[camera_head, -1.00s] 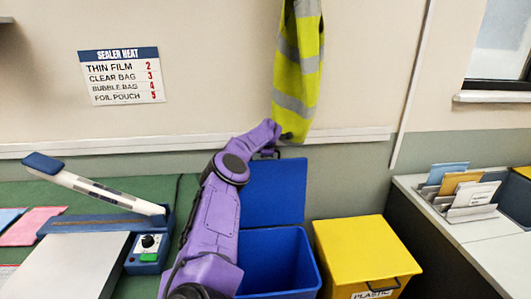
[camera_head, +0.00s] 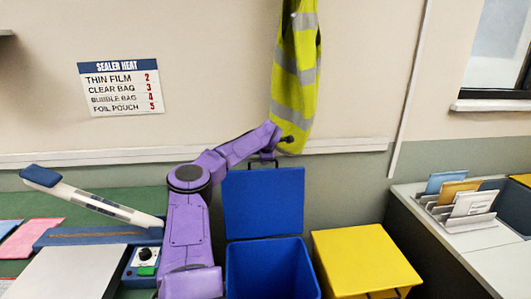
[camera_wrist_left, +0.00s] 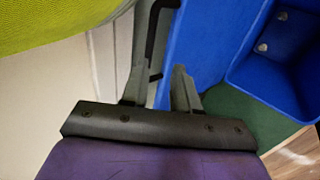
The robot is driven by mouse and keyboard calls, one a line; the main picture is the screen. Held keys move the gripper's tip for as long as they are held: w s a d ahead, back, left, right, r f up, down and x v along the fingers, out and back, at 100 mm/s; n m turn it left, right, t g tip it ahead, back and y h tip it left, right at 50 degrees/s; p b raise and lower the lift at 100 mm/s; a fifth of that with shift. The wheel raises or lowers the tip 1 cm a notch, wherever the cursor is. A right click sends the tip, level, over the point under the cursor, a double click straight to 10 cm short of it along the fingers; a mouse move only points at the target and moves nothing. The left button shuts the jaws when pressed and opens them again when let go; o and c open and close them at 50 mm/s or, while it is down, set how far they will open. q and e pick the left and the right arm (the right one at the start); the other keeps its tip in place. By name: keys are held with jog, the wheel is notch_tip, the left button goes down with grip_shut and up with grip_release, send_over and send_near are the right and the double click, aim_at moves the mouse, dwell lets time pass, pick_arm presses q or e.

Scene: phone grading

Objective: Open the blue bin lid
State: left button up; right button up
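The blue bin (camera_head: 272,268) stands on the floor with its mouth uncovered. Its blue lid (camera_head: 262,203) stands upright at the back, against the wall, with a dark handle (camera_head: 262,161) at its top edge. My left gripper (camera_head: 278,151) is at the top of the lid, by the handle; its fingers are hard to make out there. In the left wrist view the two grey fingers (camera_wrist_left: 157,78) are spread apart, with the black handle (camera_wrist_left: 151,40) and the lid's edge (camera_wrist_left: 185,50) between and beyond them. My right gripper is not in view.
A yellow bin (camera_head: 362,255) stands right of the blue bin. A hi-vis vest (camera_head: 297,80) hangs just above my left gripper. A sealer (camera_head: 100,207) on a green bench is at left. A desk with a file rack (camera_head: 465,205) is at right.

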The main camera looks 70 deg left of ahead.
pick_arm(q)
jog(key=b+v, duration=0.1)
jog(key=v, duration=0.3)
jog(key=shift+w, duration=0.1)
dwell(0.6)
